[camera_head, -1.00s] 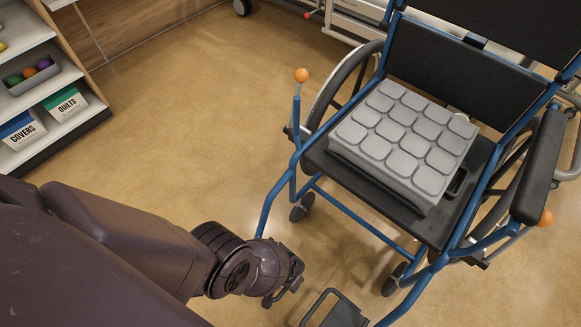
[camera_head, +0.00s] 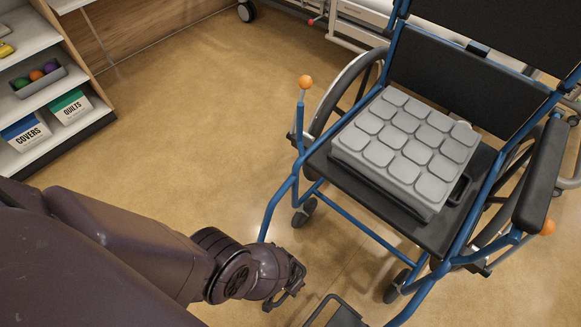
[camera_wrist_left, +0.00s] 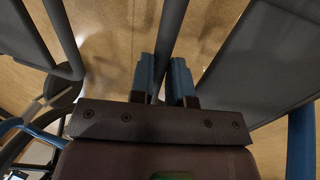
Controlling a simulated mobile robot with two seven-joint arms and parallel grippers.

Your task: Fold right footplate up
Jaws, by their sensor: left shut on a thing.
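The blue-framed wheelchair (camera_head: 372,238) faces me, and its right side is at the picture's left. My left gripper (camera_head: 290,296) is low at the foot of that side's front tube in the head view. In the left wrist view its two blue-grey fingers (camera_wrist_left: 167,80) are shut on a dark grey bar (camera_wrist_left: 172,30) of the right footplate. The footplate's tilt is hard to tell, as my gripper hides most of it in the head view. The other footplate (camera_head: 348,314) shows as a dark loop at the bottom edge. My right gripper is out of view.
A grey padded cushion (camera_head: 404,150) lies on the wheelchair seat. A lever with an orange knob (camera_head: 305,82) rises at the left of the seat. Shelves with bins (camera_head: 48,85) stand at the far left. The floor between is clear.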

